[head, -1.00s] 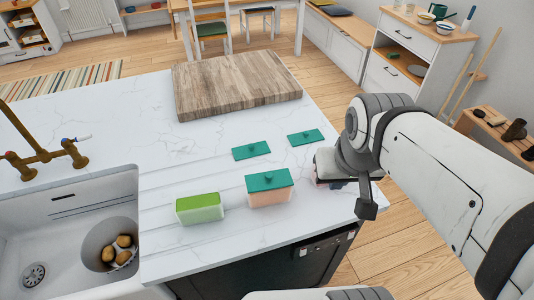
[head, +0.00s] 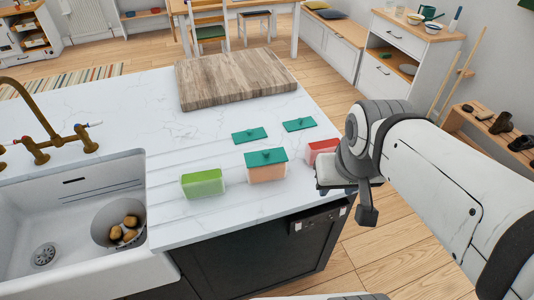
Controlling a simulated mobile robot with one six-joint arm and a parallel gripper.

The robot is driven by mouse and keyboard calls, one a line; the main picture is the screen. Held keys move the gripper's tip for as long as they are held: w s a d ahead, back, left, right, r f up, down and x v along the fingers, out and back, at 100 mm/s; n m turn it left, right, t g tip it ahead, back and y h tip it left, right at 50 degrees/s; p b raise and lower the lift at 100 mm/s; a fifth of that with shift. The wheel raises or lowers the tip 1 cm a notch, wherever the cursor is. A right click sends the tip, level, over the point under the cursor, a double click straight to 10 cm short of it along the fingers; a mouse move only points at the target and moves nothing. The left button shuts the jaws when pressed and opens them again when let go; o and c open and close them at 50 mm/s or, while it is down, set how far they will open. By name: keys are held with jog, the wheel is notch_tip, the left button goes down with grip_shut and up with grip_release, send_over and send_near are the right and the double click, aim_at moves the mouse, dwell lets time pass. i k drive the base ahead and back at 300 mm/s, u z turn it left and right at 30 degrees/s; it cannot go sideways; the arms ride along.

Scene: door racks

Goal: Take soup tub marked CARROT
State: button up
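Three soup tubs stand in a row near the front right of the white counter. The left one is a green tub (head: 203,184) with a pale green top and no teal lid on it. The middle one is an orange tub (head: 267,173) with a teal lid (head: 266,157) on top. The right one is a red tub (head: 320,151), partly hidden behind my wrist. I can read no marking on any of them. My gripper (head: 333,184) is at the counter's right edge, just in front of the red tub.
Two loose teal lids lie flat behind the tubs, one on the left (head: 249,135) and one on the right (head: 299,124). A wooden board (head: 235,78) lies farther back. A sink (head: 75,205) with a bowl of potatoes (head: 122,228) is at left, beside a brass tap (head: 45,140).

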aim_at(269, 172)
jog(key=u, duration=0.2)
jog(key=k, duration=0.25)
jog(key=u, duration=3.05)
jog(key=k, duration=1.7)
jog(key=z, duration=1.6)
jog(key=i, duration=1)
jog(key=u, duration=0.05)
